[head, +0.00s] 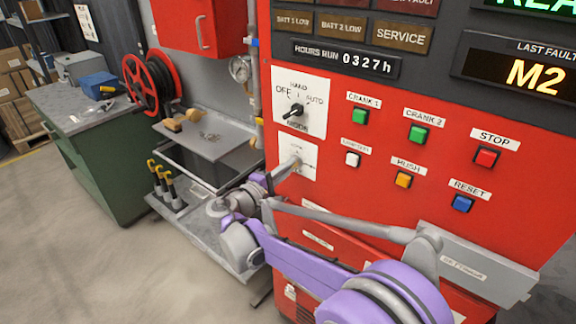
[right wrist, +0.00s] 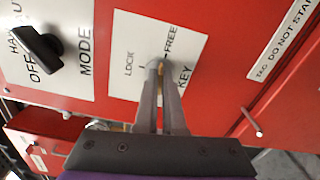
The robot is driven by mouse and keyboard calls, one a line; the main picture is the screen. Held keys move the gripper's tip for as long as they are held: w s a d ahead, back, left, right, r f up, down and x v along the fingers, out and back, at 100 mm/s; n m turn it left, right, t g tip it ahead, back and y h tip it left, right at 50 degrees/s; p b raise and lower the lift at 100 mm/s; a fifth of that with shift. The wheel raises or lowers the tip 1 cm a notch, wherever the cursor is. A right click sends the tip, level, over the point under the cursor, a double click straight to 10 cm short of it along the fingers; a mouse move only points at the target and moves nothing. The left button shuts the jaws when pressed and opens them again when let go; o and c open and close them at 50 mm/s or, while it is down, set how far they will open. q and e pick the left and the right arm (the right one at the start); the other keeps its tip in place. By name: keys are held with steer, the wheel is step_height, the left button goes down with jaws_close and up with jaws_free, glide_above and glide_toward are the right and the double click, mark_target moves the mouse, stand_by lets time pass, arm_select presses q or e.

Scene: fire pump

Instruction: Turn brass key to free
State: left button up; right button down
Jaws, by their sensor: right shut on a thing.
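The white key plate (head: 309,160) is on the red panel, below the mode switch plate. In the right wrist view the plate (right wrist: 188,48) reads LOCK, FREE and KEY. My right gripper (head: 292,167) reaches the plate from below. In the right wrist view its two narrow fingers (right wrist: 161,68) are close together at the plate's middle, between LOCK and FREE, shut on the brass key. The fingers hide nearly all of the key, and I cannot tell which mark it points to. My left gripper is not in view.
The black mode switch (head: 295,110) sits just above the key plate, also in the right wrist view (right wrist: 38,45). The white button (head: 352,159) and green crank 1 button (head: 360,116) are to the right. A grey tray (head: 207,135) is to the left.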

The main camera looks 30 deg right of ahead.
steer(key=shift+m, duration=0.9)
steer(key=shift+f, duration=0.1)
steer(key=c, duration=1)
jaws_free()
steer(key=shift+a, duration=0.1)
steer(key=b+v, duration=0.1)
steer(key=v, duration=0.9)
steer(key=shift+s+a, duration=0.2)
steer(key=shift+a, duration=0.05)
steer(key=shift+d, duration=0.1)
